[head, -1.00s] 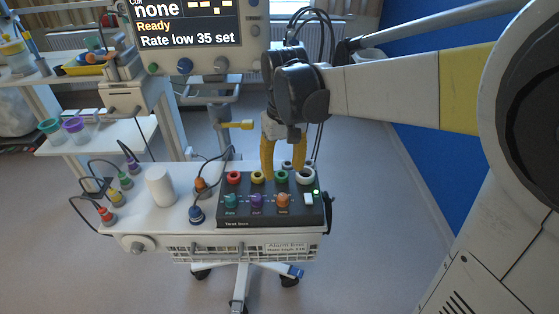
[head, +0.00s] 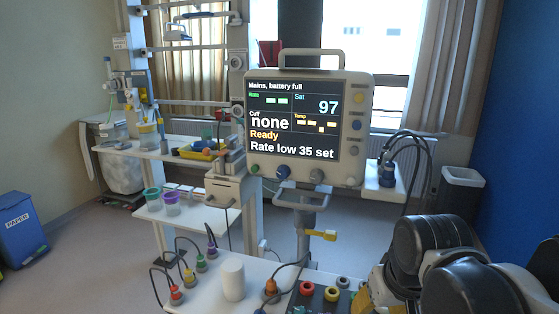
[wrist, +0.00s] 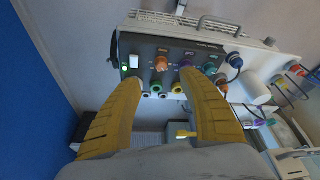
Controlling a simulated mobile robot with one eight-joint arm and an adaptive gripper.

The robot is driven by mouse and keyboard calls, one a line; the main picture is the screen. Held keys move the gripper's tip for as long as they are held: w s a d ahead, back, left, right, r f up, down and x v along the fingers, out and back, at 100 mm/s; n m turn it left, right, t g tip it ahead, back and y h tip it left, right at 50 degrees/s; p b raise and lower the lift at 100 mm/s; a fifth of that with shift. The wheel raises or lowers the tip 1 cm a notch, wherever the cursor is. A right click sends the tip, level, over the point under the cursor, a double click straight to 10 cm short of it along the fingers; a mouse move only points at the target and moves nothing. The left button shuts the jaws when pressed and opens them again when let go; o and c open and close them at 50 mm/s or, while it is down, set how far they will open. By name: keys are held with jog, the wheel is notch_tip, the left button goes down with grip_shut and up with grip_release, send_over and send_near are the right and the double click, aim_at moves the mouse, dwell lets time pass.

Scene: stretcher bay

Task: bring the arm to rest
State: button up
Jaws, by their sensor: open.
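My gripper (wrist: 162,82) is open in the wrist view, its two yellow fingers apart with nothing held between them. The dark test box (wrist: 205,58), with coloured sockets and a lit green lamp, lies beyond the fingertips, apart from them as far as I can tell. In the head view my arm's dark joints fill the lower right corner. A bit of yellow finger shows beside the test box (head: 322,306), whose front is cut off by the frame's lower edge.
The monitor (head: 308,115) stands behind the trolley top, reading "Ready" and "Rate low 35 set". A white cylinder (head: 233,279) and several coloured plugs stand left of the box. A side holder with a blue connector (head: 387,172) and a bin (head: 461,190) are at right, near the blue wall.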

jog(key=s+t, duration=0.1)
jog(key=s, duration=0.1)
jog(key=s+f+t, duration=0.1)
jog(key=s+t, duration=0.1)
jog(key=s, duration=0.1)
jog(key=shift+f, duration=0.2)
